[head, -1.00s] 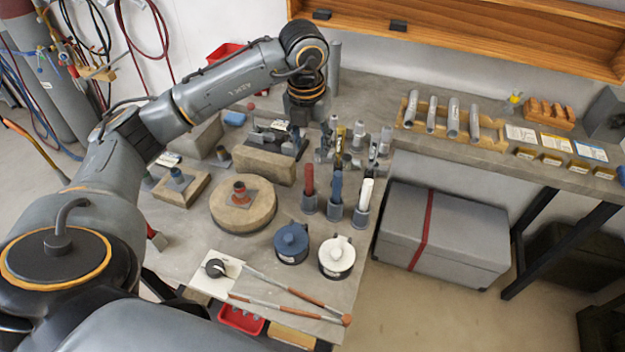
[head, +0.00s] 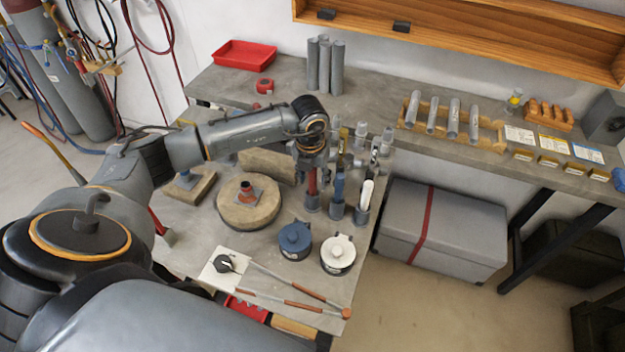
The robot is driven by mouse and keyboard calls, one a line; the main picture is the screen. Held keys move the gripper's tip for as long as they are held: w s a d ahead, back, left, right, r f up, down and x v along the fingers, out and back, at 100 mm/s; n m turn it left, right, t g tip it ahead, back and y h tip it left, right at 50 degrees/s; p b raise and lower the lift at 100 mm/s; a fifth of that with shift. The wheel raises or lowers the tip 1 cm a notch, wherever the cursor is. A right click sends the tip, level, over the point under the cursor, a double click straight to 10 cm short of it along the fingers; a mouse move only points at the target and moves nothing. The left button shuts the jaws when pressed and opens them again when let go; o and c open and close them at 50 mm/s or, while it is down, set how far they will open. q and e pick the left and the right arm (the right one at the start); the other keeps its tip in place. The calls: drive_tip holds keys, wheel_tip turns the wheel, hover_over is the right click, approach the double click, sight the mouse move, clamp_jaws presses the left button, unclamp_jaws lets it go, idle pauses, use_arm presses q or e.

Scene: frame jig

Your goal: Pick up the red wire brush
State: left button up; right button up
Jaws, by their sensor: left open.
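The red wire brush (head: 312,184) stands upright in a grey cup-shaped holder (head: 312,204), at the left of a row with a blue and a white-handled one. Only part of its red handle shows. My left gripper (head: 313,163) points down directly over it and hides its upper part. The jaws are open; I cannot tell whether the fingers are around the handle or just above it. My right gripper is not in view.
The blue brush (head: 338,188) and white brush (head: 366,192) stand close to the right. Metal fittings crowd behind. A round wooden block (head: 245,215) lies to the left, with a blue pot (head: 295,240) and a white pot (head: 338,254) in front.

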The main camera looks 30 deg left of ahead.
use_arm(q)
drive_tip(key=shift+f, duration=0.1)
drive_tip(key=shift+c, duration=0.6)
clamp_jaws()
